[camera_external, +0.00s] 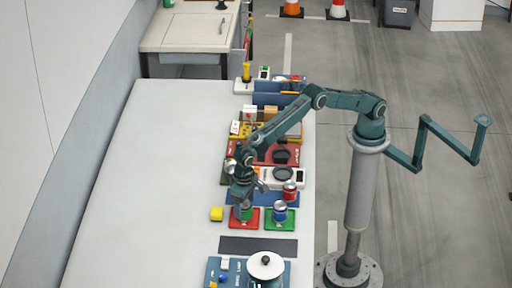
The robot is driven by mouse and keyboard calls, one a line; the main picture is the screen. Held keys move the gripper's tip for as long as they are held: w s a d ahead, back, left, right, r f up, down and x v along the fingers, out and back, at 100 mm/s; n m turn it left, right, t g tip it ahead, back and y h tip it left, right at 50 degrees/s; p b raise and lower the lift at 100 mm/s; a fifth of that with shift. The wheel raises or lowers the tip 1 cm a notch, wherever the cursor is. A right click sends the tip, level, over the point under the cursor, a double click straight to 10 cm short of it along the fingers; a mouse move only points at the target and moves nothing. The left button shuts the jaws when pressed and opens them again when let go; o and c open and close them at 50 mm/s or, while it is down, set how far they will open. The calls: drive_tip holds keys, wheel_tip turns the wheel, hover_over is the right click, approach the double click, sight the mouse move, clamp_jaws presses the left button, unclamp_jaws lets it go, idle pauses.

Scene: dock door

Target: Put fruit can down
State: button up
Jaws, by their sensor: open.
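My gripper (242,205) points down over a red square mat (236,224) near the middle of the bench. It is open around or just above a small can with green on its side (247,213), which it partly hides. I cannot tell whether the fingers touch that can. A blue can with a silver top (280,212) stands upright on a green mat (287,226) to the right. A red can with a silver top (290,190) stands behind it on a blue surface. The labels are too small to show which one is the fruit can.
A dark strip (248,246) lies in front, then a white lidded pot (265,266). Boards with several items crowd the bench behind the gripper. The left of the white bench (150,180) is clear.

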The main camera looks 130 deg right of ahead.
sight(245, 203)
drive_tip(key=shift+r, duration=0.15)
wheel_tip(245, 203, up, 12)
idle(0.7)
idle(0.5)
